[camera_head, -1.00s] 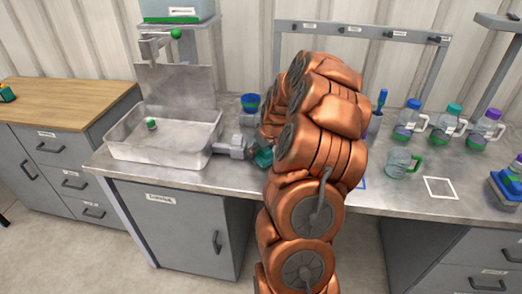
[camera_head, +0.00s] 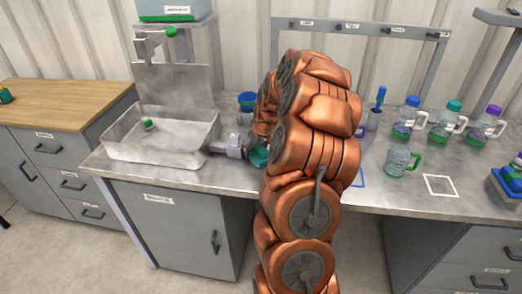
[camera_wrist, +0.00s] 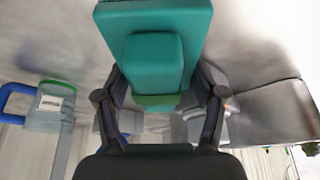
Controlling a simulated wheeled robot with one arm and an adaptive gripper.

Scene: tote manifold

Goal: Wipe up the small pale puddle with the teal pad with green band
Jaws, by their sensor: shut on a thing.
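My gripper (camera_wrist: 160,102) is shut on the teal pad with green band (camera_wrist: 155,58) in the wrist view. The pad is a flat teal block with a raised teal grip, and the green band shows at the grip's lower end between the fingers. In the head view a bit of teal (camera_head: 259,155) shows at the left edge of my copper arm, over the metal counter; my arm hides the gripper there. I cannot make out the pale puddle in either view. Whether the pad touches the counter is hard to tell.
A metal basin (camera_head: 150,155) with a grey fitting (camera_head: 232,147) lies left of the pad. A blue cup (camera_head: 248,101) stands behind. A green-handled jug (camera_head: 398,160) and several bottles (camera_head: 447,118) stand right of my arm. The counter (camera_head: 395,190) is clear in front of the jug.

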